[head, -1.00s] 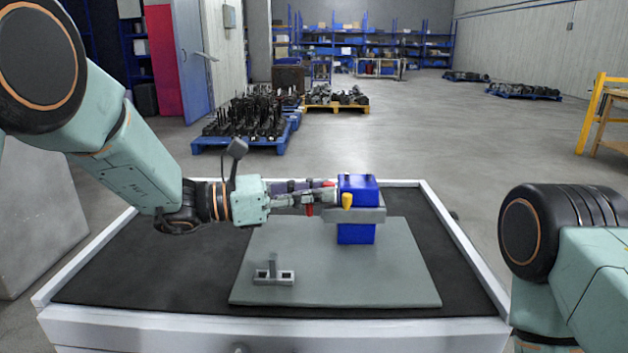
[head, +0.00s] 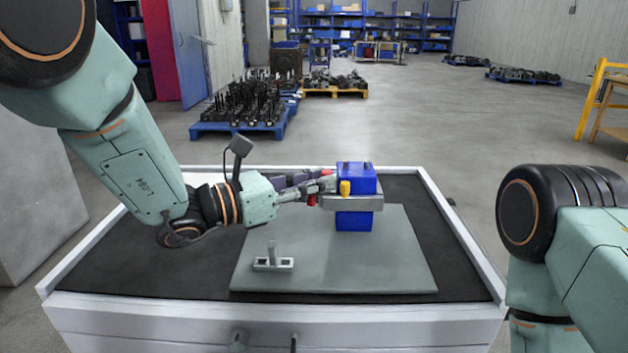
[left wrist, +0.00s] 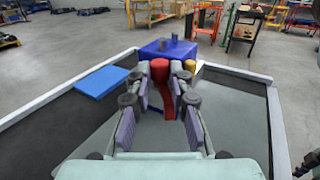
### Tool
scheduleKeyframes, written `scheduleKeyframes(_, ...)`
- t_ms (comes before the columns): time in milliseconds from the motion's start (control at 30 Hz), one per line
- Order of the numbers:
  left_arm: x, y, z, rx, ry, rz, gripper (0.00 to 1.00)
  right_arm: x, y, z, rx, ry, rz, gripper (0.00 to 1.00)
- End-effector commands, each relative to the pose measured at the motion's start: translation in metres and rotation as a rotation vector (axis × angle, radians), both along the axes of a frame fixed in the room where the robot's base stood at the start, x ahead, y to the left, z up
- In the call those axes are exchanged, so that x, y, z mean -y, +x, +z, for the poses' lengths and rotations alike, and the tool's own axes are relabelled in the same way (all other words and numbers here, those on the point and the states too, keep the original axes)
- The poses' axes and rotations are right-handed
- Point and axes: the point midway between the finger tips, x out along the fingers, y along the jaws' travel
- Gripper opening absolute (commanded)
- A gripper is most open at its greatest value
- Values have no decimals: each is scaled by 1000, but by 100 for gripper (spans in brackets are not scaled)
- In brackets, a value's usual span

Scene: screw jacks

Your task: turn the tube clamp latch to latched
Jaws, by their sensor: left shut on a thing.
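The tube clamp is a blue block (head: 356,178) with a grey band (head: 352,202) around it, standing on a grey plate (head: 400,270). A yellow knob (head: 345,187) is on its near face. My left gripper (head: 326,183) is at the block's left side. In the left wrist view, my left gripper (left wrist: 164,100) has its fingers on both sides of a red lever (left wrist: 166,95) that meets the blue block (left wrist: 178,48); the yellow knob (left wrist: 190,66) is beside it. The fingers partly hide the lever in the head view. My right gripper is out of view.
A small grey bracket with an upright post (head: 273,261) stands at the plate's front left. The dark tabletop (head: 130,265) has a raised white rim (head: 460,230). A flat blue piece (left wrist: 100,82) shows left of the fingers in the left wrist view.

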Motion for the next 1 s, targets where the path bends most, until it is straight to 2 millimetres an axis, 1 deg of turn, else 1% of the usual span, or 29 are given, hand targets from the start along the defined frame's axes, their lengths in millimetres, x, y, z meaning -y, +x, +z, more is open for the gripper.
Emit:
scheduleKeyframes(33, 0, 0, -1, -1, 0, -1, 0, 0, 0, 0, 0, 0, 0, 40)
scheduleKeyframes(67, 0, 0, -1, -1, 0, -2, 22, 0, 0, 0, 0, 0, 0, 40)
scheduleKeyframes(300, 0, 0, 0, -1, -1, -1, 43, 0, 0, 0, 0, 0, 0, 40)
scheduleKeyframes(567, 0, 0, 0, -1, -1, -1, 43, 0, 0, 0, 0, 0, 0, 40)
scheduleKeyframes(667, -4, -1, 0, 0, -1, 1, 43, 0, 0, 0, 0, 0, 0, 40)
scheduleKeyframes(767, -14, -6, 0, -2, -3, 3, 43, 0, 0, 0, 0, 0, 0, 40)
scheduleKeyframes(1000, -47, -26, 1, -2, -7, 4, 43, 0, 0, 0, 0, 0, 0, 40)
